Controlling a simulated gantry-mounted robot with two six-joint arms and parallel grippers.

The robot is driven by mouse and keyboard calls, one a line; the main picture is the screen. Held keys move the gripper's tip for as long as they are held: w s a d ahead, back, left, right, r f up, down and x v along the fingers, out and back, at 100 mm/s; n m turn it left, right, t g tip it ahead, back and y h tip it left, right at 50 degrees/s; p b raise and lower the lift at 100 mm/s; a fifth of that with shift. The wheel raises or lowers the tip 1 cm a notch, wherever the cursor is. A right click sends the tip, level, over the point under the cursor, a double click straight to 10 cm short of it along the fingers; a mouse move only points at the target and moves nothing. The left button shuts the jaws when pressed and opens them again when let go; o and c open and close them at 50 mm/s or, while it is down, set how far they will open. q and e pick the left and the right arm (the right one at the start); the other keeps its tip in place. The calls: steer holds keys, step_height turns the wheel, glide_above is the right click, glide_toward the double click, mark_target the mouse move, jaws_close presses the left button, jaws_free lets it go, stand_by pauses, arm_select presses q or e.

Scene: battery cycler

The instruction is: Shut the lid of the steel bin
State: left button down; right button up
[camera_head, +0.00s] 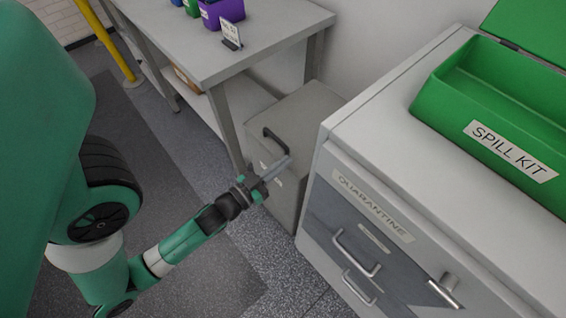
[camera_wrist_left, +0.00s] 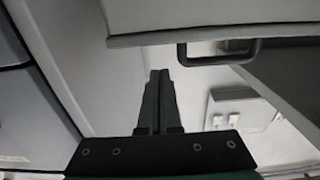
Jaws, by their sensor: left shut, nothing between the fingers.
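The steel bin (camera_head: 299,112) is a grey box standing on the floor between the bench and the cabinet. Its lid has a dark bar handle (camera_head: 276,140) on the near edge. In the left wrist view the lid's edge (camera_wrist_left: 190,37) crosses the top, with the dark handle (camera_wrist_left: 222,55) just below it. My left gripper (camera_head: 284,165) is shut and empty, just in front of the bin near the handle. Its closed fingers (camera_wrist_left: 158,102) point toward the lid edge. My right gripper is not in view.
A cabinet (camera_head: 333,150) with a quarantine drawer (camera_head: 365,215) stands close on the right, its handles sticking out. A green spill kit box (camera_head: 490,125) sits open on top. A bench (camera_head: 215,65) stands behind left. The floor (camera_head: 175,150) is clear to the left.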

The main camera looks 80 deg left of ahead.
arm_select(q)
step_height(320, 180, up, 4)
steer(key=r+p, duration=0.1)
steer(key=p, duration=0.3)
steer(key=s+d+f+b, duration=0.4)
steer(key=s+f+b, duration=0.1)
steer(key=s+f, duration=0.1)
steer(key=shift+s+d+f, duration=0.15)
steer(key=shift+s+f, duration=0.15)
steer(key=shift+f, duration=0.3)
